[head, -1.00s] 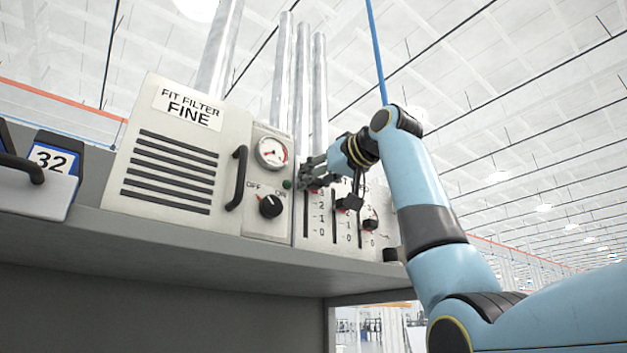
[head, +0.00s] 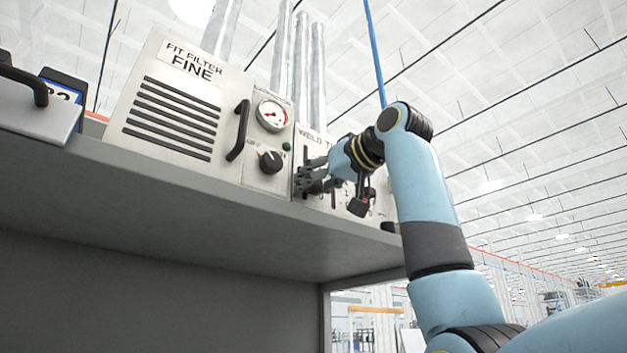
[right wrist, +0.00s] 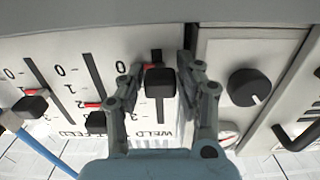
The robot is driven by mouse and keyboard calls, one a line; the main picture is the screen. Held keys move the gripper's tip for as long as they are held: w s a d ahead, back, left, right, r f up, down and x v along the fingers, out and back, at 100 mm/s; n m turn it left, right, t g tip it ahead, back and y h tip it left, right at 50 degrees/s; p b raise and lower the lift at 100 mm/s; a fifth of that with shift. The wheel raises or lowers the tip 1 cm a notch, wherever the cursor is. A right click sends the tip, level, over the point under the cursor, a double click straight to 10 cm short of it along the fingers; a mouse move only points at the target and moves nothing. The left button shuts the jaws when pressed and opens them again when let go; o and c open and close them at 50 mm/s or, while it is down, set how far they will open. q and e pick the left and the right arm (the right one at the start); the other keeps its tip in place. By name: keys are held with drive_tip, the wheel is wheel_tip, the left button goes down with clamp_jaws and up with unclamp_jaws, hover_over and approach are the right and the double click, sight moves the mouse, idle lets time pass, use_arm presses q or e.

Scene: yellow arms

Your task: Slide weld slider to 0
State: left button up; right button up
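The weld slider (right wrist: 159,82) has a black knob in a dark vertical slot on the pale panel, which appears upside down in the right wrist view. Its red mark is about level with the 0 at the upper end of the slot there. My right gripper (right wrist: 160,72) has a finger on each side of the knob, close against it, and looks shut on it. In the head view my right gripper (head: 312,180) is at the low part of the leftmost slot and hides the knob. My left gripper is not in view.
Two other slider knobs (right wrist: 96,122) (right wrist: 30,106) sit beside this one. A rotary knob (head: 270,162), a gauge (head: 271,115) and a black handle (head: 239,130) are to the left in the head view. The grey shelf edge (head: 200,190) runs below the panel.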

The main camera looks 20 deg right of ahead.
drive_tip(key=shift+s+r, duration=0.1)
drive_tip(key=shift+r, duration=0.1)
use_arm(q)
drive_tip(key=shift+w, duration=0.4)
use_arm(e)
drive_tip(key=v, duration=1.2)
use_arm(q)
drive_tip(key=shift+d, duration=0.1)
use_arm(e)
drive_tip(key=shift+f, duration=0.25)
